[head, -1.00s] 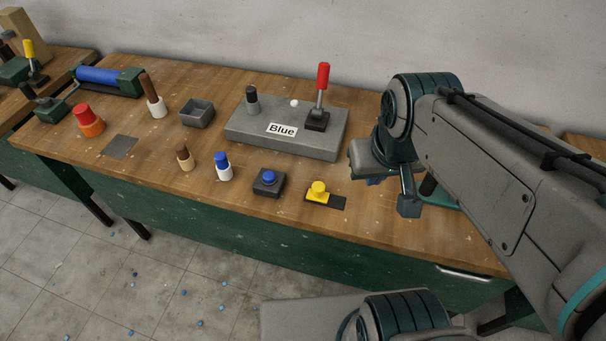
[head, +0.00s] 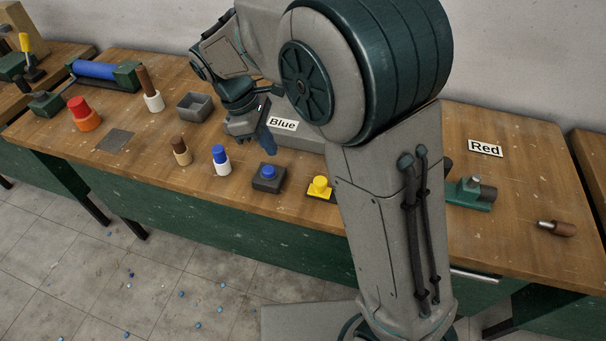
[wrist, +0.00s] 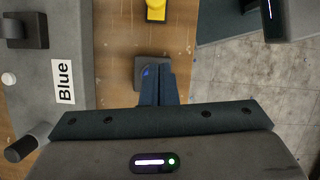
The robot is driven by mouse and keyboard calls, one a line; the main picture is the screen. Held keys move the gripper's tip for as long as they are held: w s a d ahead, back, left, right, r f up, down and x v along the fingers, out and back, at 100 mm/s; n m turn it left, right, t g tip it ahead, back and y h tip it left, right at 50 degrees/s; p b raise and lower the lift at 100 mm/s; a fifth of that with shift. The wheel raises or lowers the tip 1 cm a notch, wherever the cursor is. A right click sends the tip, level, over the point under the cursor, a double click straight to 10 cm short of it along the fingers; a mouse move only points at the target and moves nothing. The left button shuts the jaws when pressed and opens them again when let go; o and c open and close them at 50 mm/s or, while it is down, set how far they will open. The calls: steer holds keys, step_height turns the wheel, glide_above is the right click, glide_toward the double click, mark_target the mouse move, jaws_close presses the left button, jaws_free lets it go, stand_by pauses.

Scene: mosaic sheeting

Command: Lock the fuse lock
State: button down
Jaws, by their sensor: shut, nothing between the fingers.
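Nothing in view is labelled as a fuse lock, and I cannot tell which fixture it is. A grey block (head: 306,143) carries a "Blue" label; in the wrist view (wrist: 92,60) it shows a dark lever base (wrist: 25,30), a white knob (wrist: 8,79) and a dark-topped cylinder (wrist: 28,147). In the head view my arm hides most of it. A dark box with a blue button (head: 268,172) and a yellow knob on a black plate (head: 319,186) stand in front. My gripper (head: 269,143) is shut and empty, above the table near the block's front; its fingers partly cover the blue button (wrist: 147,71) in the wrist view.
A blue-topped white peg (head: 221,160), a brown-topped peg (head: 181,150), a grey open box (head: 194,107) and a red-orange knob (head: 83,115) stand to the left. A "Red" label (head: 485,148), a green fixture (head: 470,193) and a brown-handled piece (head: 557,228) lie right.

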steer(key=shift+f, duration=0.15)
steer(key=p, duration=0.1)
glide_toward(312, 190)
steer(key=a+f, duration=0.2)
steer(key=shift+w+a+f, duration=0.3)
steer(key=shift+a+f, duration=0.05)
steer(key=d, duration=0.1)
steer(key=d+f+p, duration=0.1)
steer(key=d, duration=0.1)
steer(key=shift+s+d, duration=0.1)
steer(key=shift+s, duration=0.15)
steer(key=shift+s+d+f, duration=0.1)
steer(key=shift+d, duration=0.45)
